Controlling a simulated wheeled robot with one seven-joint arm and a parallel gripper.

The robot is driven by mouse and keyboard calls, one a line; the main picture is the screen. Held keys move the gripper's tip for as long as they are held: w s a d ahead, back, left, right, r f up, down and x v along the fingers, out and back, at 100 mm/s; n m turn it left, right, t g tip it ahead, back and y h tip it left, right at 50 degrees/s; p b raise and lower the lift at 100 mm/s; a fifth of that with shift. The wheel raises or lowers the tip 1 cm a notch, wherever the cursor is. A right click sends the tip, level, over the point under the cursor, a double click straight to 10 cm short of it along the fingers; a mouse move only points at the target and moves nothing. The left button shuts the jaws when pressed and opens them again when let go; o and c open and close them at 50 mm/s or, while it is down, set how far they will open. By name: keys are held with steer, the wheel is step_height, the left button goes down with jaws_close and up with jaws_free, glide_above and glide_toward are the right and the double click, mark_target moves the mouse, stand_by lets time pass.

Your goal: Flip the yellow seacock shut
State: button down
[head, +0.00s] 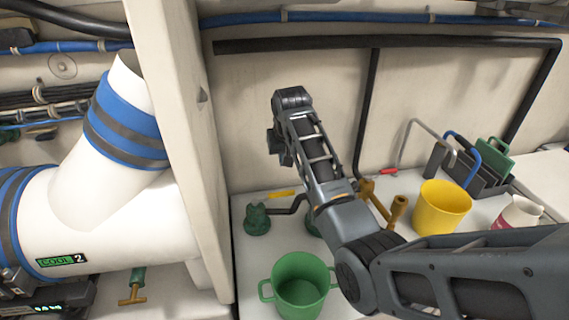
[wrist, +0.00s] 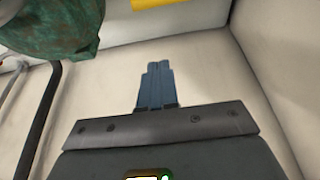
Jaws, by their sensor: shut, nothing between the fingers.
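In the head view, a yellow lever (head: 282,194) lies roughly level beside a green seacock body (head: 256,219) on the pale shelf. In the wrist view, part of a yellow piece (wrist: 160,3) shows at the top edge, and a mottled green body (wrist: 50,22) fills the top left. My gripper (wrist: 157,70) is shut and empty, its fingers together and apart from both. In the head view my arm rises in front of the back wall, above and right of the lever; the fingertips cannot be made out there.
A green bucket (head: 300,285) stands in front of the seacock. Brass fittings (head: 397,208), a red-tipped handle (head: 388,171), a yellow bucket (head: 441,207) and a dark rack (head: 484,178) are to the right. A pale post (head: 180,130) and large white hose (head: 100,215) bound the left.

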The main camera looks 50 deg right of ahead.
step_height(320, 180, down, 8)
steer(key=s+p, duration=0.1)
steer(key=p, duration=0.1)
steer(key=shift+a+f, duration=0.15)
steer(key=shift+a, duration=0.2)
